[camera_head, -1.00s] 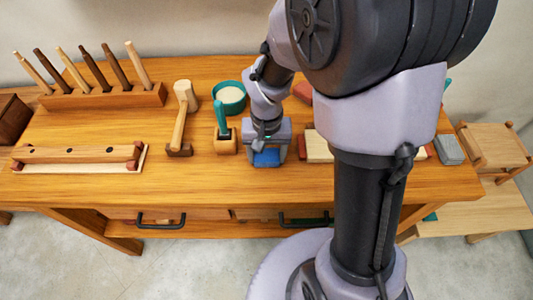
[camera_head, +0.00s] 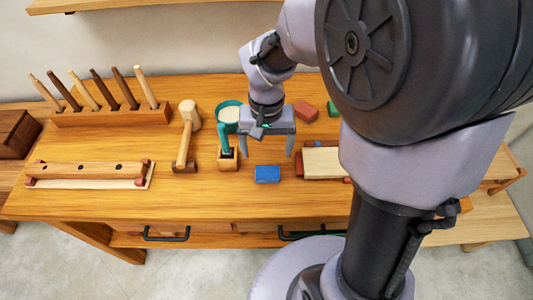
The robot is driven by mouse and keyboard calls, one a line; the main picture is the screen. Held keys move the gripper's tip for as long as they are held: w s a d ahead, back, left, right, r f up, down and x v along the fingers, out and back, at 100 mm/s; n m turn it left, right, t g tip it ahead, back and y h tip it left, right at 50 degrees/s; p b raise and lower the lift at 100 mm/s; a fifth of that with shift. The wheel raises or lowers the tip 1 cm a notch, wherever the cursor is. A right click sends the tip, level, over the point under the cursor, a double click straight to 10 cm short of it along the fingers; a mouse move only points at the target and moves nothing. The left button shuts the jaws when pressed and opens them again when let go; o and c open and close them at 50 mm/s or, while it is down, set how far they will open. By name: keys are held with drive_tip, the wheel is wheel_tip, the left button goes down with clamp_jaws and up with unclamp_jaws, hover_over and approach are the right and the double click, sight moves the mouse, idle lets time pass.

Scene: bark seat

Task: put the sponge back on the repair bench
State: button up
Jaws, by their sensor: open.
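A small blue block (camera_head: 267,174), which looks like the sponge, lies flat on the wooden repair bench (camera_head: 215,205) near its front middle. My gripper (camera_head: 266,153) is above and behind the block in the picture, its two fingers spread and pointing down. Nothing is between the fingers, and bench top shows between the fingertips and the block. The whole upper face of the block is visible.
Left of the block stand a wooden holder with a teal-handled tool (camera_head: 227,158), a mallet (camera_head: 184,150) and a teal bowl (camera_head: 229,113). A pale board on red (camera_head: 323,163) lies to the right. Red (camera_head: 305,111) and green (camera_head: 333,108) blocks lie behind.

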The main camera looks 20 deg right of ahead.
drive_tip(key=s+a+r+t+y, duration=0.1)
drive_tip(key=s+a+r+t, duration=0.1)
drive_tip(key=s+r, duration=0.4)
drive_tip(key=s+a+r+t+y, duration=0.1)
drive_tip(key=s+a+r+t, duration=0.1)
drive_tip(key=s+r, duration=0.4)
drive_tip(key=shift+s+r+m+t, duration=0.35)
drive_tip(key=shift+r+m+t, duration=0.05)
drive_tip(key=shift+r+t, duration=0.45)
drive_tip(key=shift+d, duration=0.1)
